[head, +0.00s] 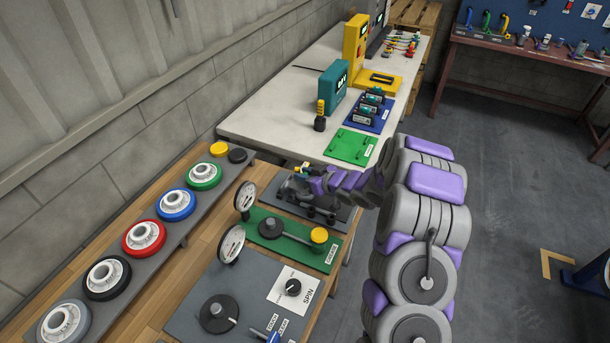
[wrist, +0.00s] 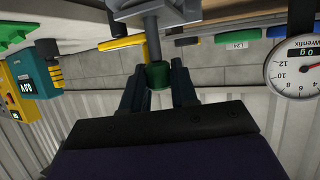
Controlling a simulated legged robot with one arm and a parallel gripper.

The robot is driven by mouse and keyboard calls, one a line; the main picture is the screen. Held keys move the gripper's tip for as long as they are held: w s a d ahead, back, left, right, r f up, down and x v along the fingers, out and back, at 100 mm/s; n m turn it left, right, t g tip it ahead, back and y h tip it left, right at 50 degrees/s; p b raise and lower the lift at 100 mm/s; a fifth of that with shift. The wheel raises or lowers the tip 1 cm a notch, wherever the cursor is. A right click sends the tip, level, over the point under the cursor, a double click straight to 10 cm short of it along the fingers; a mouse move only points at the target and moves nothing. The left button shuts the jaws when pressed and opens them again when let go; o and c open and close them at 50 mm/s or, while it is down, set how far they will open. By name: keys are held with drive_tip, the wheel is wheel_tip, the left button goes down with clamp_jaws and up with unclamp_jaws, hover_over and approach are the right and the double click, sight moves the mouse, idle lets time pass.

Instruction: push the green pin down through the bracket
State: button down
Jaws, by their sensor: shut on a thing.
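In the wrist view, which is upside down, the green pin (wrist: 158,77) has a green head on a grey shaft. My gripper (wrist: 158,70) is shut on the green head, with one dark finger on each side. The shaft runs from the head into the grey bracket (wrist: 178,12) at the top edge of the picture. A length of shaft shows between head and bracket. The shaft's far end is hidden. In the head view my gripper (head: 300,184) is over a dark grey board (head: 339,222); pin and bracket are too small there to tell apart.
A green board with a dial gauge (head: 245,196) and a yellow-knobbed lever (head: 318,235) lies beside it. The gauge also shows in the wrist view (wrist: 292,68). A rack of coloured wheels (head: 175,204) stands left. A white table (head: 290,110) with boxes is behind.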

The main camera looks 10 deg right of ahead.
drive_tip(key=shift+f, duration=0.1)
drive_tip(key=shift+f, duration=0.35)
drive_tip(key=shift+f, duration=0.65)
drive_tip(key=c, duration=0.8)
unclamp_jaws()
drive_tip(key=shift+f, duration=0.1)
drive_tip(key=shift+s, duration=0.1)
drive_tip(key=shift+p+v, duration=1.9)
drive_tip(key=shift+v, duration=6.75)
drive_tip(key=shift+d, duration=0.2)
